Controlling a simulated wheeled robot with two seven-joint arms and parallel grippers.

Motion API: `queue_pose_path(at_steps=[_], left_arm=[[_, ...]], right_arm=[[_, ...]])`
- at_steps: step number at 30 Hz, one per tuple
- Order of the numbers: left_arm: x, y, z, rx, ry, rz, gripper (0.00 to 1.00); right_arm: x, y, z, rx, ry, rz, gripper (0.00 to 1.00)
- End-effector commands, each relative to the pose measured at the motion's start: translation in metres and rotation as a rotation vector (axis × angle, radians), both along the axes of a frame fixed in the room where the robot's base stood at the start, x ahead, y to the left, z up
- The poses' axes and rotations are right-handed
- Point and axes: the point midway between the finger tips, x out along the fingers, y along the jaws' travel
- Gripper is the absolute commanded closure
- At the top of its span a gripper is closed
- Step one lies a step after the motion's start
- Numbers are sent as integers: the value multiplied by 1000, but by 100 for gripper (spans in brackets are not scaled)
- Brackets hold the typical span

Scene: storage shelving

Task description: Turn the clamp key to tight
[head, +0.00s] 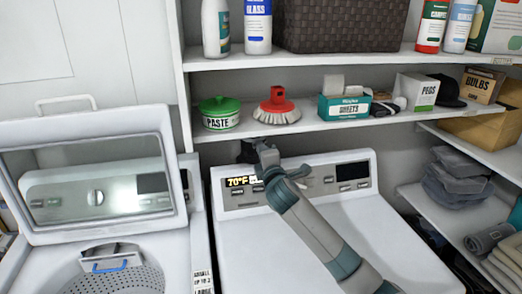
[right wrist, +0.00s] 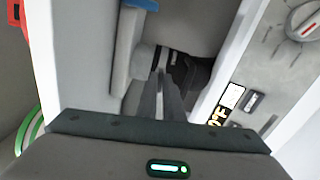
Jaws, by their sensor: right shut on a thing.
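My right gripper (head: 262,150) reaches over the dryer's control panel, with its tips at the gap behind the panel's top edge. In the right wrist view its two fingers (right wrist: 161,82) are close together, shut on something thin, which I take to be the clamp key. The key itself is hidden by the fingers, so its angle cannot be told. A dark part (right wrist: 196,72) lies just beyond the fingertips, behind the dryer (head: 390,225). A dark shape (head: 246,152) also shows there in the head view. My left gripper is not in view.
A shelf above the panel holds a green-lidded paste tub (head: 219,113), a red brush (head: 277,106) and a sheets box (head: 344,106). An open washer (head: 85,180) stands at left. In the wrist view, a pale upright part (right wrist: 127,55) with blue pieces stands left of the fingers.

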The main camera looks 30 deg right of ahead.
Motion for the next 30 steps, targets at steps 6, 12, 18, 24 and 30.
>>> queue_pose_path(at_steps=[6,12,18,24,30], left_arm=[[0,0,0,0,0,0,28],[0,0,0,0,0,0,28],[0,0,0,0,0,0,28],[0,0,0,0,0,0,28],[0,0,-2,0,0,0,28]], right_arm=[[0,0,1,23,-8,-1,100],[0,0,1,23,-8,-1,100],[0,0,1,22,-8,-1,74],[0,0,0,21,-6,0,74],[-3,1,0,21,-6,0,74]])
